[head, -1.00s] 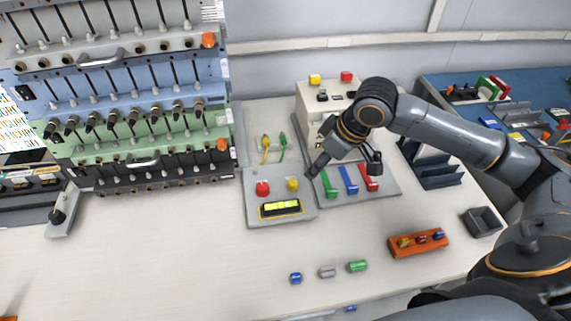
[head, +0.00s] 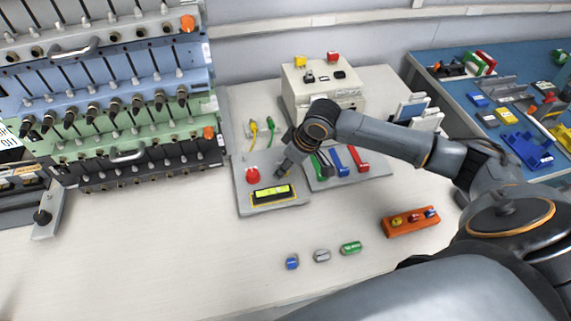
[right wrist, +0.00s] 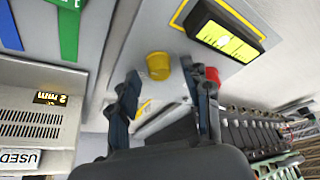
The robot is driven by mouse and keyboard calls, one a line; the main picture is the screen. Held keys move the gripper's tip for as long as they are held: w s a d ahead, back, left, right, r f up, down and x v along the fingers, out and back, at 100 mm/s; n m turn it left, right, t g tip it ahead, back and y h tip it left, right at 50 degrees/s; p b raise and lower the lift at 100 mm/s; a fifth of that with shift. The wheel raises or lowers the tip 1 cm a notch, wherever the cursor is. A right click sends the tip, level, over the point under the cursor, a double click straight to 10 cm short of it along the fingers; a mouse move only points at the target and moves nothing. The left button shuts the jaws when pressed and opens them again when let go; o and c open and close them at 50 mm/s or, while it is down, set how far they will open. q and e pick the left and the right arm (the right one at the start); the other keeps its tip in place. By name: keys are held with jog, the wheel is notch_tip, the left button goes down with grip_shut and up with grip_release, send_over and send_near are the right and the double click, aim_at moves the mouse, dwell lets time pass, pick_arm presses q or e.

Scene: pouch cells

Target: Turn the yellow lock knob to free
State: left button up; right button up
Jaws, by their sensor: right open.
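The yellow lock knob (right wrist: 158,66) stands on a light grey panel (head: 243,205). It shows in the right wrist view, and my gripper hides it in the head view. My right gripper (right wrist: 166,82) is open, with one finger to each side of the knob's line and the knob just beyond the fingertips. I cannot tell whether either finger touches it. In the head view my right gripper (head: 283,168) points down at the panel's upper right part. My left gripper is not in view.
A red knob (head: 253,175) and a lit display (head: 271,194) share the panel. Green, blue and red levers (head: 340,160) stand close on the right. A beige box (head: 330,90) is behind. An orange holder (head: 410,222) and several small cells lie in front. The front left table is clear.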

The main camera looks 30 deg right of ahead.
jog(key=shift+w+a+f, duration=0.1)
jog(key=shift+w+f, duration=0.05)
jog(key=shift+f, duration=0.25)
jog(key=shift+c, duration=0.6)
grip_shut()
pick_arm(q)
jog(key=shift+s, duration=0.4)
